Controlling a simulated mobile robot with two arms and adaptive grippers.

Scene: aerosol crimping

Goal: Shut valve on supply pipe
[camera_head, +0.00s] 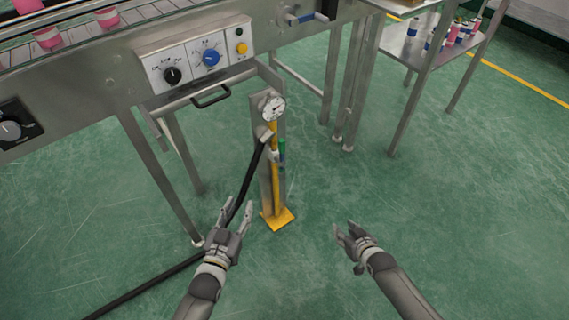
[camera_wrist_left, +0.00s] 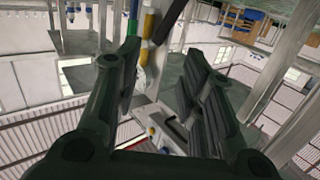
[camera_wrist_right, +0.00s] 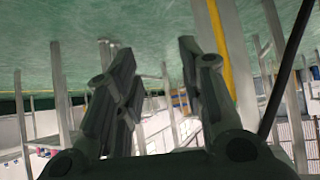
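The yellow supply pipe (camera_head: 275,180) runs upright along a steel post, with a round gauge (camera_head: 272,106) at its top. A small green valve handle (camera_head: 282,150) stands upright beside the pipe, roughly in line with it. In the left wrist view the yellow pipe (camera_wrist_left: 149,22) and green handle (camera_wrist_left: 132,12) show at the top, beyond the fingers. My left gripper (camera_head: 236,210) is open and empty, in front of the post's foot and left of it in the picture. My right gripper (camera_head: 345,229) is open and empty, to the right of the post, apart from the valve.
A black hose (camera_head: 150,285) runs from the pipe down across the floor at left. The conveyor machine with its control panel (camera_head: 196,58) and black drawer handle (camera_head: 211,97) stands behind. The post has a yellow foot plate (camera_head: 278,219).

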